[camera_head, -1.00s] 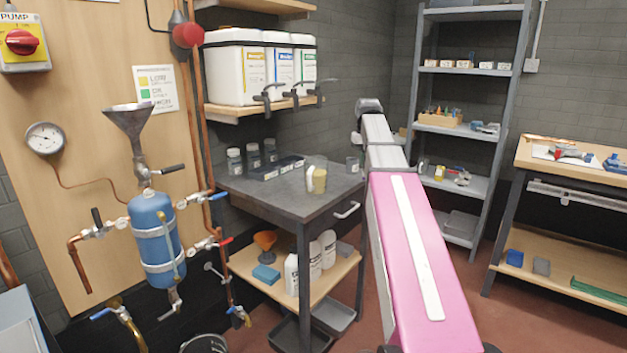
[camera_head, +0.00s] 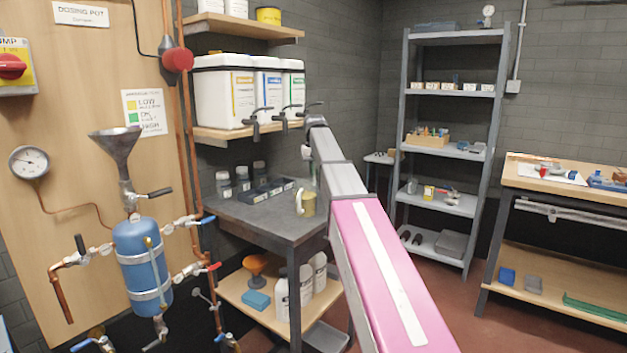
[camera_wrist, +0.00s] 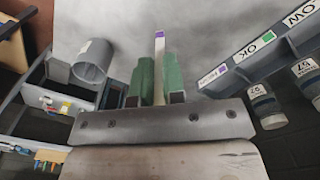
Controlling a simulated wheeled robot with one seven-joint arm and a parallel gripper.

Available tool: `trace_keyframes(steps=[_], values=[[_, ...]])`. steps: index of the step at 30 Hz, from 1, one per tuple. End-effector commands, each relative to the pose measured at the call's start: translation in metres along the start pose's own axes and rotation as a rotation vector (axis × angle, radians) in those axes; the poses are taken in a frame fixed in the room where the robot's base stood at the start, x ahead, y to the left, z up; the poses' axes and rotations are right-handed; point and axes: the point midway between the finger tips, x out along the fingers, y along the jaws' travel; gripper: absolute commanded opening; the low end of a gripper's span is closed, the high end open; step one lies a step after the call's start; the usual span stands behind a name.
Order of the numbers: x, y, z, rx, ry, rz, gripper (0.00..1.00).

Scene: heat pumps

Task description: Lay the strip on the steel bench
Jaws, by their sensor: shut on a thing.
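A thin pale strip with a purple end (camera_wrist: 159,42) stands out between the green fingers of my gripper (camera_wrist: 159,68) in the wrist view. The fingers are shut on it. The grey steel bench top (camera_wrist: 205,28) lies beyond the strip's tip; whether the strip touches it I cannot tell. In the head view the steel bench (camera_head: 262,221) stands left of centre, with my arm reaching across its right side. My gripper and the strip are hidden there behind my arm.
A dark compartment tray (camera_head: 268,191) with labels LOW and OK, small jars (camera_head: 223,184), and a yellowish cup (camera_head: 309,204) stand on the bench. A grey cylinder (camera_wrist: 92,62) shows in the wrist view. Canisters with taps (camera_head: 224,90) sit on a shelf above.

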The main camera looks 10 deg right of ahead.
Motion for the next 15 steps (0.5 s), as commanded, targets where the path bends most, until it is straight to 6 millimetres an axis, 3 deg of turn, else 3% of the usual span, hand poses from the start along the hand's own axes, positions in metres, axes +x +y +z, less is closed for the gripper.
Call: trace_keyframes(steps=[5, 12, 15], values=[[0.005, -0.004, -0.003, 0.0, -0.001, 0.0, 0.0], [0.034, -0.004, -0.002, 0.0, -0.001, 0.0, 0.0], [0.035, -0.003, -0.003, 0.0, 0.0, 0.0, 0.0]])
